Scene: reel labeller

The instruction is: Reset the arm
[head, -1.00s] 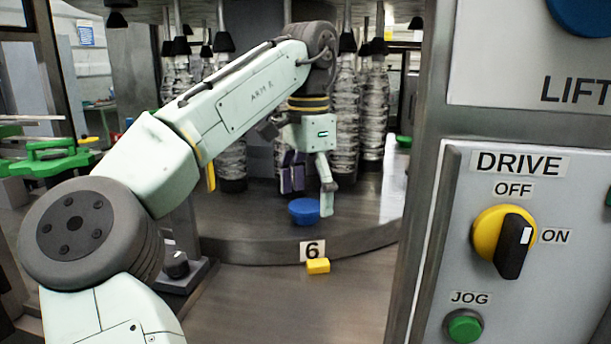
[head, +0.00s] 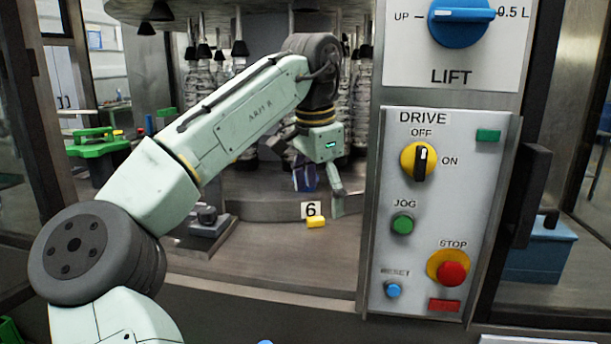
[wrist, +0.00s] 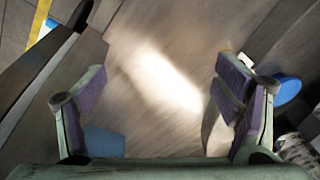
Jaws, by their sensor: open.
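My arm reaches from the lower left across the head view. My gripper (head: 322,186) hangs at its end near the number 6 plate, left of the control panel (head: 432,290). A small yellow block (head: 316,222) lies below the number 6 plate (head: 311,209), just under and apart from the gripper.
The panel has a blue LIFT knob (head: 462,22), a DRIVE knob (head: 421,160) with its handle upright, a green JOG button (head: 403,224), a blue RESET button (head: 393,290) and a red STOP button (head: 452,273). A blue round object (wrist: 287,88) sits beside the right finger.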

